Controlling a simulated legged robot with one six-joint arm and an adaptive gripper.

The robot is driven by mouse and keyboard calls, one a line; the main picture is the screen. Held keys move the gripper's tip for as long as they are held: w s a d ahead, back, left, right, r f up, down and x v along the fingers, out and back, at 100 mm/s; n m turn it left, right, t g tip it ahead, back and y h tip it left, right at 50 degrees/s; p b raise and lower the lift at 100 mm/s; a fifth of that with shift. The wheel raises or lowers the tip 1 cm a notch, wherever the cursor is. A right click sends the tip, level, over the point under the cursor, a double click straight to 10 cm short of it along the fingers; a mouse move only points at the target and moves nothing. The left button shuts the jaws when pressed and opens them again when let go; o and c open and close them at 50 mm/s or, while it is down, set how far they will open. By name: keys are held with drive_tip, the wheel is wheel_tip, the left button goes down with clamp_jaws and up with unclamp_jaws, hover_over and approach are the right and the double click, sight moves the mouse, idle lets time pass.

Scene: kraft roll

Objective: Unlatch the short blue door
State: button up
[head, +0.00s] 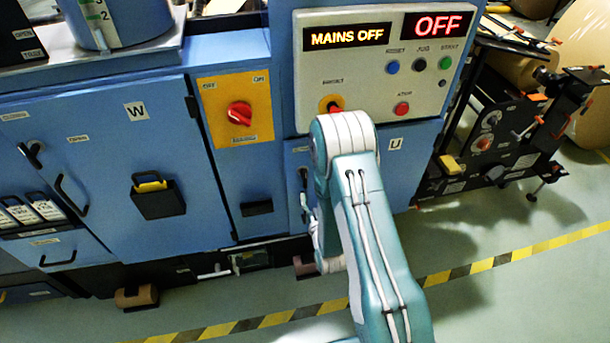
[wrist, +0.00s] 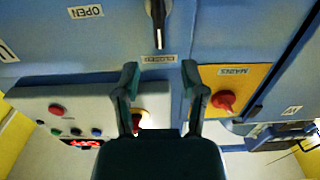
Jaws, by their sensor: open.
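The short blue door (head: 412,160) marked U is below the control panel in the head view, partly hidden behind my arm. In the wrist view, which is upside down, its blue face (wrist: 105,38) fills the upper part. A black latch handle (wrist: 158,22) stands there, its tip pointing at a label that seems to read CLOSED (wrist: 158,58). An OPEN label (wrist: 85,12) is to the left. My gripper (wrist: 160,72) is open and empty, its fingertips apart from the handle, which is beyond them. In the head view my arm mostly hides the gripper.
A grey control panel (head: 450,100) reading MAINS OFF is above the door. A yellow plate with a red MAINS knob (head: 240,113) is to the left. A tall blue door (head: 120,150) marked W is farther left. A black machine (head: 490,140) stands right; striped floor tape (head: 460,274) runs in front.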

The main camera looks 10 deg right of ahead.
sight(306, 177)
drive_tip(key=w, duration=0.9)
drive_tip(key=shift+w, duration=0.1)
clamp_jaws()
